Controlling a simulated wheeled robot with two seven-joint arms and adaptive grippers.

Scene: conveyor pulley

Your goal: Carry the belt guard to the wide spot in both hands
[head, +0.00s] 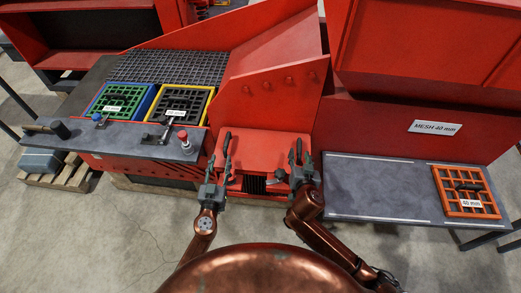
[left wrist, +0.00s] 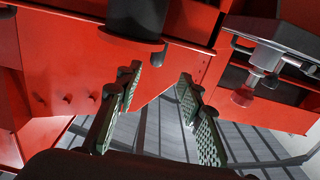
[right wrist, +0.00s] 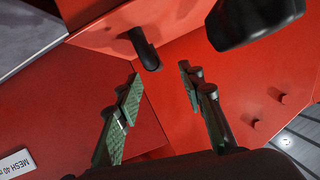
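The belt guard, which looks like the red panel (head: 263,150) with a dark handle at each side, stands at the front of the red machine. My left gripper (head: 221,163) is at its left side, and my right gripper (head: 298,160) is at its right side. In the left wrist view, the left fingers (left wrist: 158,90) are apart with nothing between them, and a black cylindrical handle (left wrist: 137,18) is beyond them. In the right wrist view, the right fingers (right wrist: 160,90) are apart, with a black handle (right wrist: 144,48) ahead of the tips.
A grey table (head: 375,188) at right has free room at its left and middle; an orange mesh panel (head: 466,192) lies at its right end. A grey shelf (head: 115,140) at left carries a red-topped button (head: 184,142). Green (head: 115,101) and yellow-framed (head: 178,103) mesh panels lie behind it.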

